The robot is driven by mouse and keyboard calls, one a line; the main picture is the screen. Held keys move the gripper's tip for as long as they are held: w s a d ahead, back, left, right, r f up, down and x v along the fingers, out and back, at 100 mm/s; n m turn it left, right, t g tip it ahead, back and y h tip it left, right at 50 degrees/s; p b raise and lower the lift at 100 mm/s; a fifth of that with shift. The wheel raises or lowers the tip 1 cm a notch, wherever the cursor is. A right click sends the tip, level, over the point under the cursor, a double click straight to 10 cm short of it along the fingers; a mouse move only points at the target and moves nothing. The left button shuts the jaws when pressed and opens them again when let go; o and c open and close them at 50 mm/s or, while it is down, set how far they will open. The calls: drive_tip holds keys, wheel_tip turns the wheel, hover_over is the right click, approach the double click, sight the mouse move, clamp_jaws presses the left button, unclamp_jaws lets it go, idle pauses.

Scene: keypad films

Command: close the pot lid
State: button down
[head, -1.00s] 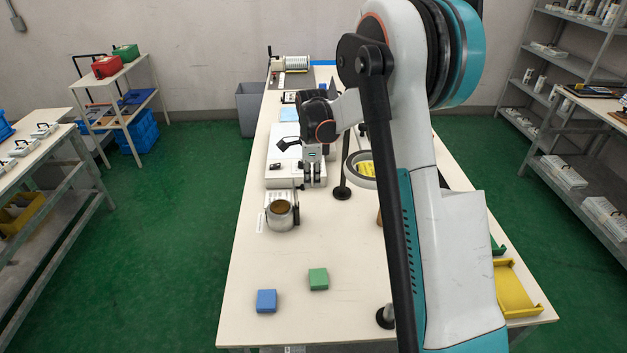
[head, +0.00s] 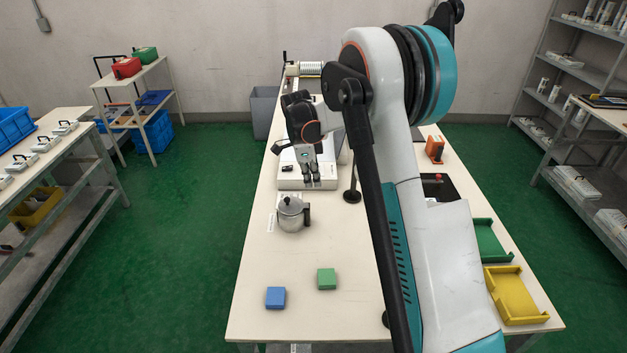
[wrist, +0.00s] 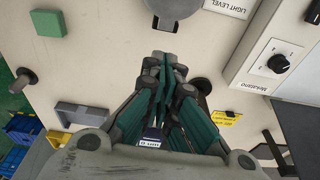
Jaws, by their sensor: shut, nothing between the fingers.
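The metal pot (head: 291,218) stands upright on the white table in the head view, its dark handle to the right. Its lid (head: 291,204) with a dark knob lies flat on top and appears closed over the rim. My gripper (head: 311,177) is behind the pot and above it, pointing down, apart from the lid. The fingers also show in the wrist view (wrist: 168,60), shut and empty. A grey round shape, cut by that view's top edge, looks like part of the pot.
A white box-shaped device (head: 322,183) stands behind the pot, near my gripper. A blue block (head: 275,298) and a green block (head: 326,279) lie in front. Green (head: 490,242) and yellow (head: 513,297) trays sit at the right edge. A dark post rises right of the pot.

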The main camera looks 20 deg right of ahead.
drive_tip(key=shift+w+a+r, duration=0.1)
idle(0.3)
drive_tip(key=shift+w+a+r, duration=0.2)
drive_tip(key=shift+a+r, duration=0.1)
drive_tip(key=shift+a, duration=0.2)
drive_tip(key=shift+a, duration=0.1)
